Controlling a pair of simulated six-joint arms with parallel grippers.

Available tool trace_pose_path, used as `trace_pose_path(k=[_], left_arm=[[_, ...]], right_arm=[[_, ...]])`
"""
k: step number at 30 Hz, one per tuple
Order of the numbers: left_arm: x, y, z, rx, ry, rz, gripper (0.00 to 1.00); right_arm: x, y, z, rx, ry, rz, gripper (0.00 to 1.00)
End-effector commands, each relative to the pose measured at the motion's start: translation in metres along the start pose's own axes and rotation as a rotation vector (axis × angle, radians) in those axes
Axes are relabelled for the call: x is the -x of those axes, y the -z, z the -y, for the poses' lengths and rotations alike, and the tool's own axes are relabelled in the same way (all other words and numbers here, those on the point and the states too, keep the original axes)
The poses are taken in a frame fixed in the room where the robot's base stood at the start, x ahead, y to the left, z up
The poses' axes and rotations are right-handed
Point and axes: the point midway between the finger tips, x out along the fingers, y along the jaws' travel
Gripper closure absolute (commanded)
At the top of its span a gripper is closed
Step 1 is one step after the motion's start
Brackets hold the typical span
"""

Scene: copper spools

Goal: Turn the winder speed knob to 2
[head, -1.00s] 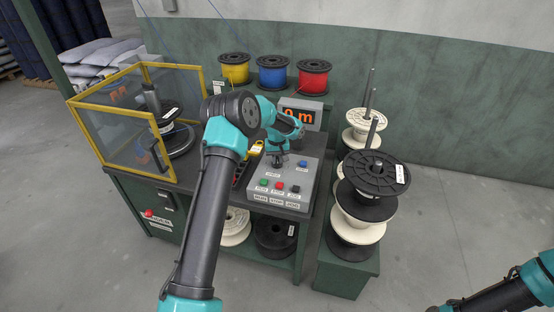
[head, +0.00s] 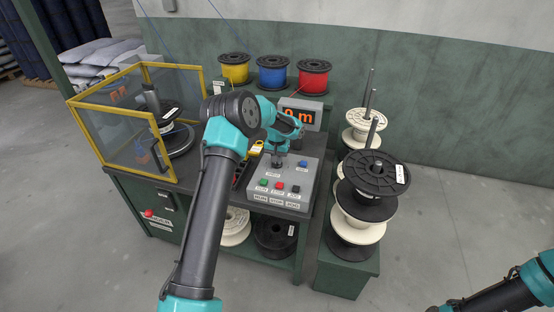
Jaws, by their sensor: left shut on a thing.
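The grey control box (head: 292,197) stands on the front right of the bench, with green, red, black and blue buttons on its sloped top. My left gripper (head: 277,158) points down over the upper left of this box. It is shut on the small dark winder speed knob (head: 276,164), which is mostly hidden by the fingers. The knob's pointer and scale are too small and covered to read. Only part of my right arm shows at the bottom right corner; its gripper is out of the picture.
A yellow-framed clear guard (head: 122,71) encloses the winder at left. A display (head: 301,114) stands behind the box. Yellow, blue and red spools (head: 272,73) line the back. Stacked black and white spools (head: 375,176) stand close on the right. Floor at right is clear.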

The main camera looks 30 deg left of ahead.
Motion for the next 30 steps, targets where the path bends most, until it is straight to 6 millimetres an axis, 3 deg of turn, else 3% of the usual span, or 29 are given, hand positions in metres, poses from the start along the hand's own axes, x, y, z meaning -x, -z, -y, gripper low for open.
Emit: trace_pose_path(k=[2,3,10,22,30], left_arm=[[0.001,0.000,0.000,0.000,0.000,-0.001,1.00],[0.001,0.000,0.000,0.000,0.000,-0.001,0.82],[0.000,0.000,0.000,0.001,0.000,-0.001,0.60],[0.007,0.001,0.000,0.001,0.000,-0.002,0.60],[0.045,0.001,0.000,0.002,0.001,-0.004,0.60]], right_arm=[[0.000,0.000,0.000,0.000,0.000,0.000,1.00],[0.000,0.000,0.000,0.000,0.000,0.000,1.00],[0.000,0.000,0.000,0.000,0.000,0.000,1.00],[0.000,0.000,0.000,0.000,0.000,0.000,1.00],[0.000,0.000,0.000,0.000,0.000,0.000,1.00]])
